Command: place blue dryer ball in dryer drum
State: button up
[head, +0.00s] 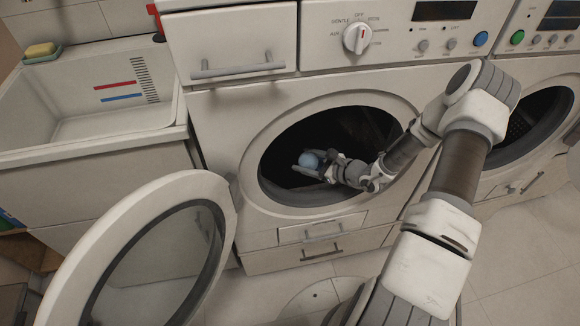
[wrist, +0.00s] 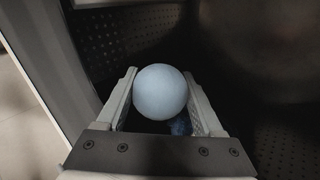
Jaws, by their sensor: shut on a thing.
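The blue dryer ball (head: 309,160) is at the mouth of the dryer drum (head: 345,130) in the head view. My gripper (head: 311,161) reaches through the round opening from the right and is shut on the ball. In the wrist view the pale blue ball (wrist: 160,92) sits between the two fingers of my gripper (wrist: 160,95). The perforated dark drum wall (wrist: 120,40) shows behind it. A small dark blue thing (wrist: 181,125) shows below the ball; I cannot tell what it is.
The round dryer door (head: 150,250) stands open at the left. A second machine's opening (head: 530,125) is at the right. A white sink (head: 85,95) with a yellow and green sponge (head: 41,51) is at the left. The drum's dark interior around the gripper looks free.

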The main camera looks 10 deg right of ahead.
jog(key=b, duration=0.2)
send_over(285, 176)
notch_tip(285, 176, down, 4)
jog(key=shift+d+f, duration=0.1)
jog(key=shift+f, duration=0.05)
jog(key=shift+w+f+b, duration=0.1)
jog(key=shift+f+b, duration=0.65)
jog(key=shift+f, duration=1.25)
jog(key=shift+f, duration=0.2)
jog(key=o, duration=1.3)
jog(key=shift+o, duration=0.2)
jog(key=shift+r, duration=0.1)
jog(key=shift+r, duration=0.2)
jog(key=p+v, duration=0.3)
jog(key=v, duration=0.9)
